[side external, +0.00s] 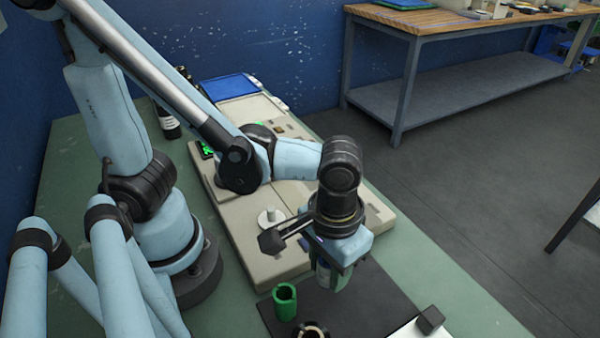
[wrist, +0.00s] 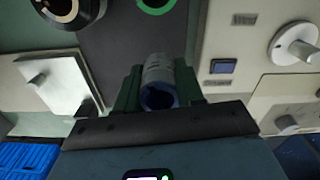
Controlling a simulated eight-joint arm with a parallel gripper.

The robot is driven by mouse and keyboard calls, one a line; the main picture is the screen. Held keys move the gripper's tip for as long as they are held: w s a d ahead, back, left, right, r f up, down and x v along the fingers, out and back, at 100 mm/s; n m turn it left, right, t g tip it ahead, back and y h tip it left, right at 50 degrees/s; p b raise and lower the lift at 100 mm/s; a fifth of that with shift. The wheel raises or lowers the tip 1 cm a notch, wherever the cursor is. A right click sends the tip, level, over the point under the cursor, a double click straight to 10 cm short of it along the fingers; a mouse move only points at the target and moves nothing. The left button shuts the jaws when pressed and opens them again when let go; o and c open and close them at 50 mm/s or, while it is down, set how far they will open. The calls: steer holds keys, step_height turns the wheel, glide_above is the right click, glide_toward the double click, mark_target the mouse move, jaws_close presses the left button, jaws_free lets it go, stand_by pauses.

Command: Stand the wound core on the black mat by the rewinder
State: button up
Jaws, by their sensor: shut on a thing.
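The wound core is a pale grey cylinder with a blue inner tube. In the wrist view the wound core (wrist: 158,75) is between the two dark green fingers of my gripper (wrist: 158,88), its blue open end facing the camera. In the side view my gripper (side external: 337,279) points down over the black mat (side external: 375,305), and the wound core (side external: 322,274) shows partly beside the fingers, roughly upright. I cannot tell whether its lower end touches the mat. The mat also shows in the wrist view (wrist: 120,50). The beige rewinder (side external: 245,230) with its white spindle (side external: 270,218) lies behind.
A green core (side external: 285,302) stands on the mat's left part. A black roll with a pale ring (side external: 313,330) is at the mat's front edge. A white block with a black knob (side external: 430,320) is at the right. The mat's right part looks bare.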

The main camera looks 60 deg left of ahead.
mark_target(328, 279)
steer(key=shift+f, duration=1.6)
steer(key=shift+f, duration=0.1)
steer(key=o, duration=1)
steer(key=shift+r, duration=6)
steer(key=w+a+t, duration=0.2)
steer(key=a, duration=0.3)
steer(key=w+a+m+t, duration=0.1)
steer(key=w+a+t, duration=0.1)
steer(key=a, duration=0.3)
steer(key=w+a+t, duration=0.3)
steer(key=w+a, duration=0.1)
steer(key=a, duration=0.2)
steer(key=shift+r+m, duration=0.3)
steer(key=shift+r, duration=0.05)
